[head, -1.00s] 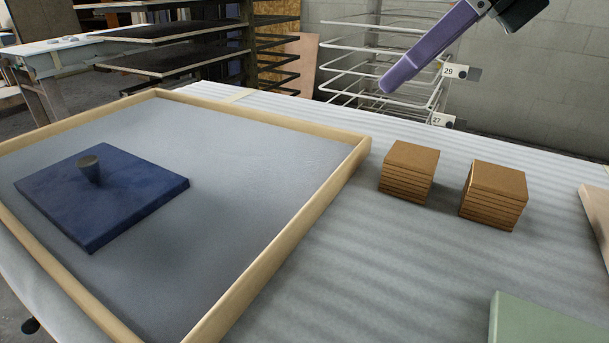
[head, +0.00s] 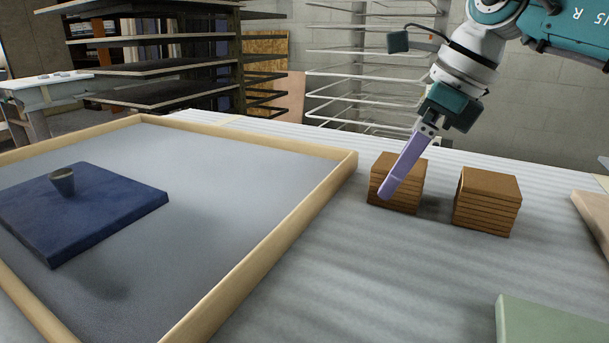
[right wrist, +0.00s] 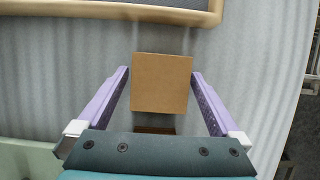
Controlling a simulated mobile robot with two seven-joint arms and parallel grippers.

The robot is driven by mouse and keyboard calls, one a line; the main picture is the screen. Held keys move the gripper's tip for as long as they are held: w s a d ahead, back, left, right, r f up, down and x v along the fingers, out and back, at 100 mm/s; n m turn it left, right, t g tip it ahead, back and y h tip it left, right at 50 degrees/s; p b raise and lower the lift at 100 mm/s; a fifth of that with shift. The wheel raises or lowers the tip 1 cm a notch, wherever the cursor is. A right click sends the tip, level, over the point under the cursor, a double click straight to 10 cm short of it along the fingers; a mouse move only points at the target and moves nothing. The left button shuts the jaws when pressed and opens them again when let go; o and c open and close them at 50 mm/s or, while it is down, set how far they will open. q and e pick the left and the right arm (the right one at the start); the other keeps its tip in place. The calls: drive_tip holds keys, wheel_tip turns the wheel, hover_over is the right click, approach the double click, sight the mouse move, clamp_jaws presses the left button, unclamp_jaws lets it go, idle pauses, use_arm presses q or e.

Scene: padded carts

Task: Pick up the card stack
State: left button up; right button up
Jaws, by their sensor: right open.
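Two brown stacks of square cards stand upright on the padded surface. The left stack (head: 408,178) is partly covered by a purple finger of my right gripper (head: 390,188) in the head view. In the right wrist view this stack (right wrist: 161,82) shows from above between the two purple fingertips, with a thin gap at each side. My right gripper (right wrist: 161,76) is open and empty. The right stack (head: 487,202) stands a short gap away; only a strip of it shows in the wrist view (right wrist: 155,130). My left gripper is not in view.
A wood-rimmed tray (head: 262,258) lies to the left, holding a blue slab (head: 105,218) with a small dark cup (head: 62,182) on it. A green block (head: 545,325) is at the front right and a pale wooden piece (head: 593,215) at the right edge. The middle front is clear.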

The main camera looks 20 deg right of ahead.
drive_tip(key=shift+f, duration=0.15)
drive_tip(key=c, duration=1.3)
wheel_tip(320, 180, up, 20)
drive_tip(key=p, duration=0.2)
drive_tip(key=shift+p, duration=0.4)
wheel_tip(320, 180, up, 7)
drive_tip(key=p, duration=0.8)
